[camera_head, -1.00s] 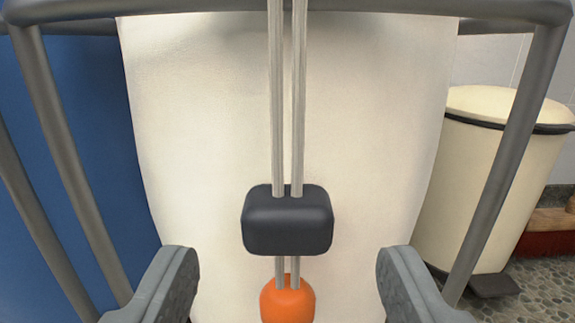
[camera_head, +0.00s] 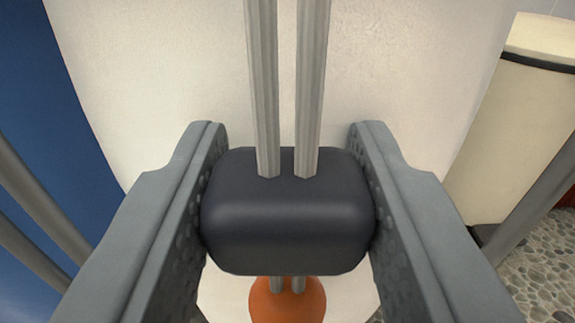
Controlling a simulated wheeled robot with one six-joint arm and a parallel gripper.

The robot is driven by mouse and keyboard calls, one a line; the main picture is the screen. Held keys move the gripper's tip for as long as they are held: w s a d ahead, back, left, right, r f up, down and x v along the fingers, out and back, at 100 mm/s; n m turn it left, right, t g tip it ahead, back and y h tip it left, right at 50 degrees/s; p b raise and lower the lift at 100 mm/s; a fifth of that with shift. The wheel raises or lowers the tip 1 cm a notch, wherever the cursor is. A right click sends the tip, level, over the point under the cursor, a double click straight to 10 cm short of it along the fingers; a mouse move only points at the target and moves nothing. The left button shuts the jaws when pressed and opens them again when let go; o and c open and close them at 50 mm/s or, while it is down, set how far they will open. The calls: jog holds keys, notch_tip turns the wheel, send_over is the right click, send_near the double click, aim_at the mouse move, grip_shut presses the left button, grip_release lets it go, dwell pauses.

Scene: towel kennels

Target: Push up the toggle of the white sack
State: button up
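The white sack (camera_head: 420,80) fills the middle of the view, with two pale grey cords (camera_head: 262,90) hanging down its front. The dark toggle (camera_head: 288,225), a rounded block, sits on the cords. My gripper (camera_head: 288,135) has one finger on each side of the toggle, and the inner pads press against its left and right sides. The gripper is shut on the toggle. An orange cord end (camera_head: 288,300) hangs just below the toggle, partly hidden by it.
A blue sack (camera_head: 40,130) is at the left, behind grey frame bars (camera_head: 40,215). A cream bin (camera_head: 510,130) stands at the right on a pebbled floor (camera_head: 545,265), with another grey bar (camera_head: 530,215) in front of it.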

aim_at(288, 172)
grip_shut()
jog(key=shift+r, duration=4.25)
jog(key=o, duration=0.7)
grip_release()
jog(key=s, duration=1.7)
jog(key=shift+s, duration=0.25)
